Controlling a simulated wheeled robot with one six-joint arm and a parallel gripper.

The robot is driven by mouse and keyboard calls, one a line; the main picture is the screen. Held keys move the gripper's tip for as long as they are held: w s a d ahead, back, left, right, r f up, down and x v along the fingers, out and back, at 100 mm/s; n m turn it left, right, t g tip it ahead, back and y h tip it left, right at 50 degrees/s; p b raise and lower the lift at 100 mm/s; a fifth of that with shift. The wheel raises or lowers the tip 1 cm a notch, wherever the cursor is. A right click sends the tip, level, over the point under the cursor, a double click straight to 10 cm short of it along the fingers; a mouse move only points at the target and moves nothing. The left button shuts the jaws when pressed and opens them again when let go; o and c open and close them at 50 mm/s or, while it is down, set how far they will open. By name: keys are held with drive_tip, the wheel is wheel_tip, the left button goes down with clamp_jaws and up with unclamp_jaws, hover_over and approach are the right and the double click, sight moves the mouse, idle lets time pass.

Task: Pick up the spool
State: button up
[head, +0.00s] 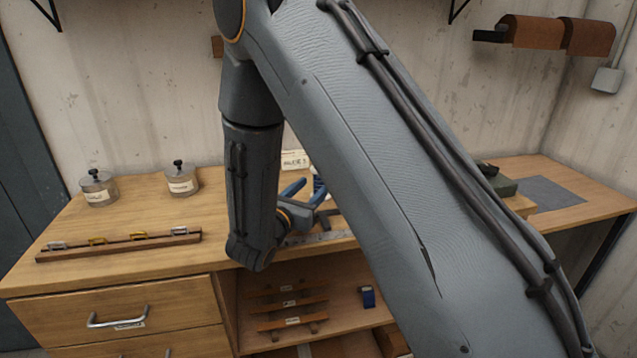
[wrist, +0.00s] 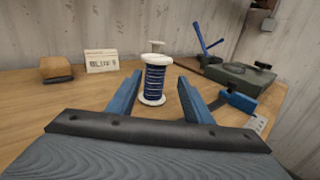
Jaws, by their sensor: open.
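The spool (wrist: 154,82) stands upright on the wooden bench in the wrist view. It has dark blue thread between white flanges. My gripper (wrist: 158,76) is open, with its two blue fingers pointing toward the spool, one on each side of it in the picture. A gap shows between the spool and each finger. I cannot tell how far the fingertips reach along its depth. In the head view, my gripper (head: 305,188) is low over the bench, partly hidden by my own arm, and the spool is mostly hidden there.
A lettered card (wrist: 101,61) and a tan block (wrist: 56,68) stand left. Lidded jars (head: 181,178) and a wooden rack (head: 118,244) occupy the bench's left.

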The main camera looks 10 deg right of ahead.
sight(318, 179)
drive_tip(key=shift+w+a, duration=0.2)
drive_tip(key=shift+w, duration=0.15)
drive_tip(key=p+x, duration=0.2)
drive_tip(key=x, duration=0.5)
drive_tip(key=shift+w+d+f+p, duration=0.1)
drive_tip(key=shift+w+f+p, duration=0.1)
drive_tip(key=shift+p, duration=0.15)
drive_tip(key=shift+c, duration=0.3)
drive_tip(key=c, duration=1.1)
clamp_jaws()
drive_tip(key=shift+r, duration=0.15)
